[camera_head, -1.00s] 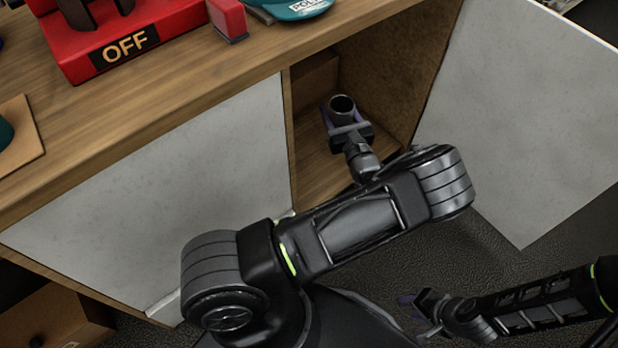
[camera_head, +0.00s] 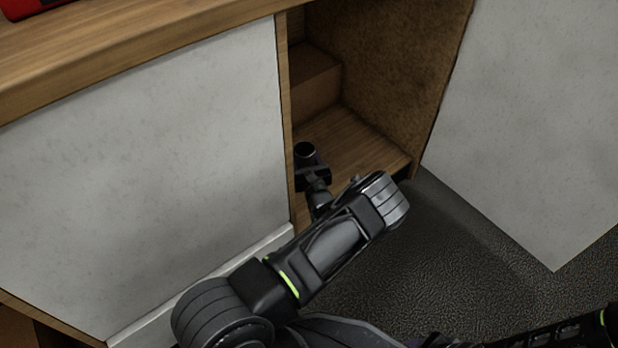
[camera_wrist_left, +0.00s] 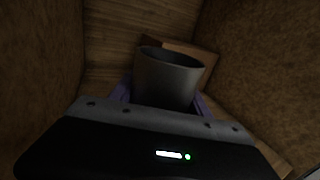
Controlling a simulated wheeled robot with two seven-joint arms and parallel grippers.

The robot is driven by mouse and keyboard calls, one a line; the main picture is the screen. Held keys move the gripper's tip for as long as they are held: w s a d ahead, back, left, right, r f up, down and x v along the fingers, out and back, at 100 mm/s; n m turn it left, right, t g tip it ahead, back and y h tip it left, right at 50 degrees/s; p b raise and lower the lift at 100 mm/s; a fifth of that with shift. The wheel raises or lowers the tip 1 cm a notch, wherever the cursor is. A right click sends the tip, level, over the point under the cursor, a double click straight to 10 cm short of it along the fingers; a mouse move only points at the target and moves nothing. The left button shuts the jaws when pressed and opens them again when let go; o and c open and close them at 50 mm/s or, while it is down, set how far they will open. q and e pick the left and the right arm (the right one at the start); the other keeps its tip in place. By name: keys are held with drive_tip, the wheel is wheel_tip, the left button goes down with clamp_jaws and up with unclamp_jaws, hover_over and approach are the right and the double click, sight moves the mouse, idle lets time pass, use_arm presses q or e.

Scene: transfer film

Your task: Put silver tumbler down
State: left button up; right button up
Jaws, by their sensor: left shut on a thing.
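The silver tumbler (camera_head: 305,150) shows as a dark round rim inside the open cabinet, low and near its left side wall. In the left wrist view the tumbler (camera_wrist_left: 168,78) stands upright between the purple fingers, its open mouth toward the camera. My left gripper (camera_head: 311,166) is shut on it; the gripper also shows in the left wrist view (camera_wrist_left: 165,100). The tumbler's base is hidden, so I cannot tell if it touches the cabinet floor (camera_head: 355,145). My right gripper is not in view; only part of that arm shows at the lower right edge.
A wooden block or step (camera_head: 315,80) fills the back left of the cabinet. The open white door (camera_head: 540,120) stands at the right, and a closed white door (camera_head: 140,180) at the left. The cabinet floor right of the tumbler is clear.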

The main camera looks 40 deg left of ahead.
use_arm(q)
wheel_tip(320, 180, down, 5)
drive_tip(key=b, duration=0.2)
drive_tip(key=shift+b, duration=0.3)
wheel_tip(320, 180, down, 5)
drive_tip(key=b, duration=0.3)
drive_tip(key=o, duration=1.6)
drive_tip(key=shift+f, duration=0.1)
drive_tip(key=shift+c, duration=0.2)
